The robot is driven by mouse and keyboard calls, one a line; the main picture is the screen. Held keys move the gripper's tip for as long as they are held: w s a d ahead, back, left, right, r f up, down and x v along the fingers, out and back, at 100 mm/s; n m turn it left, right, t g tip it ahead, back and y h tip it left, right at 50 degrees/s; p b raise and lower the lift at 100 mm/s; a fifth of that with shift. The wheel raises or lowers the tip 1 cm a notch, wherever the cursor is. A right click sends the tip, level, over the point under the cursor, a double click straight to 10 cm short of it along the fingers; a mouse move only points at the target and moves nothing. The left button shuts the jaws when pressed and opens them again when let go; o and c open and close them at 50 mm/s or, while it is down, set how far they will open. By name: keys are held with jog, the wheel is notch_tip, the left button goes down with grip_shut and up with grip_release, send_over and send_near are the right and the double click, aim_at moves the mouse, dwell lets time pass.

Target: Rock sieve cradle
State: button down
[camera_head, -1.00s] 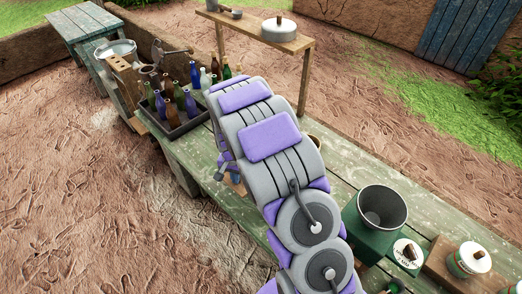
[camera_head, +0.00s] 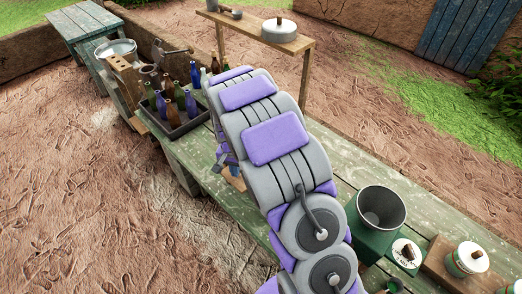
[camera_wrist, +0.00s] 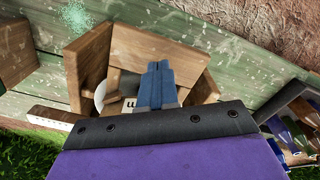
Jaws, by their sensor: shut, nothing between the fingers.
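In the wrist view, a tilted wooden frame (camera_wrist: 124,52) with board sides, which looks like the sieve cradle, stands on the green plank bench (camera_wrist: 225,62). A round white thing and a pale label with dark lettering show partly inside it. My gripper (camera_wrist: 158,66) is shut, with its blue fingers together and nothing between them. In the head view my arm hides the frame and most of the gripper.
A dark crate of bottles (camera_head: 178,131) stands on the bench to the left, close to the arm; it also shows at the right edge of the wrist view. A metal bucket (camera_head: 381,207) stands on the right. A raised shelf (camera_head: 296,44) is behind. Bare ground lies in front.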

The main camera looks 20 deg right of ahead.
jog(key=shift+r, duration=0.1)
jog(key=shift+r+p, duration=0.65)
jog(key=shift+r, duration=1.8)
